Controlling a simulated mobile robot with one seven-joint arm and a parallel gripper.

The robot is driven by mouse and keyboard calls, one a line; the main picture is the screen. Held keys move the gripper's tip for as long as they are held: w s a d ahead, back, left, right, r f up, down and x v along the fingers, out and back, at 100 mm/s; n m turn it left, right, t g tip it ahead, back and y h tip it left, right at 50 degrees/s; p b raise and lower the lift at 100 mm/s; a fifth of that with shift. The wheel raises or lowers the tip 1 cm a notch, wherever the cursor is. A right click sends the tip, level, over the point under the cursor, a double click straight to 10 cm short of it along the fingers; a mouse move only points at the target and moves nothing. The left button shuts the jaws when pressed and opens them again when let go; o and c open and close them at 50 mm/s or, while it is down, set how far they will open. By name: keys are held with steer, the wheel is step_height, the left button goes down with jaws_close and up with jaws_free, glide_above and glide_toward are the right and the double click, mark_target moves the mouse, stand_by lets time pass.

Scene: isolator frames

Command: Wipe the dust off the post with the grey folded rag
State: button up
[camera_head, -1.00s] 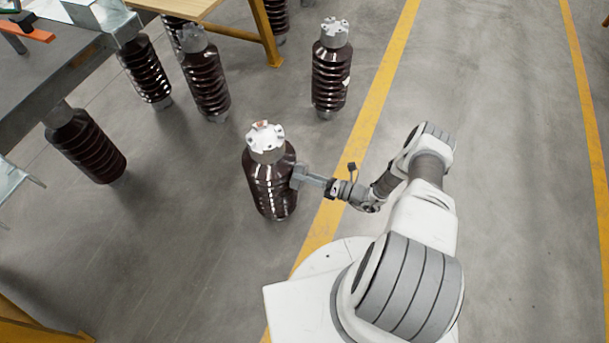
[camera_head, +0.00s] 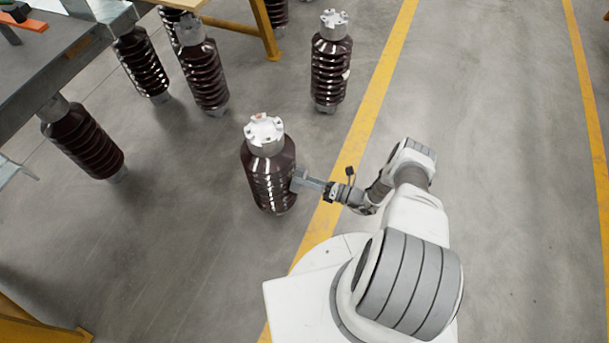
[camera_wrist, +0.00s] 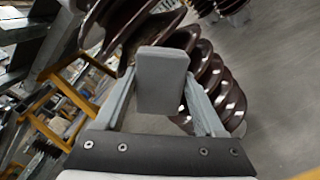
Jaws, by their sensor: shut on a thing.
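The post (camera_head: 268,172) is a dark brown ribbed insulator with a pale metal cap, standing upright on the floor left of my arm. A small reddish-brown patch shows on its cap. My gripper (camera_head: 303,181) is at the post's right side, about mid-height. In the wrist view my gripper (camera_wrist: 160,85) is shut on the grey folded rag (camera_wrist: 161,78), a block-like pad between the two fingers. The post's ribs (camera_wrist: 215,85) show right behind the rag. I cannot tell whether the rag touches them.
Another insulator (camera_head: 331,65) stands behind the post, and several more stand at the upper left. A grey metal table (camera_head: 60,60) is at the left, and a wooden table with yellow legs (camera_head: 268,32) is at the back. The floor right of the yellow line (camera_head: 372,95) is clear.

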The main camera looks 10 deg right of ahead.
mark_target(304, 175)
steer(key=shift+f, duration=0.3)
steer(key=shift+w+r+p, duration=0.1)
steer(key=shift+r+p, duration=2.8)
steer(key=shift+r, duration=2.45)
step_height(304, 175, down, 6)
steer(key=b, duration=0.6)
steer(key=shift+a+f, duration=0.15)
steer(key=shift+f, duration=0.85)
steer(key=shift+a+f, duration=0.1)
steer(key=shift+f, duration=0.9)
steer(key=shift+d+f, duration=0.1)
steer(key=shift+f, duration=0.3)
steer(key=shift+d+r+p, duration=0.2)
steer(key=shift+r+p, duration=0.9)
steer(key=shift+r, duration=0.75)
steer(key=shift+a+r+p, duration=0.15)
steer(key=shift+r+p, duration=1.75)
steer(key=shift+r, duration=1.65)
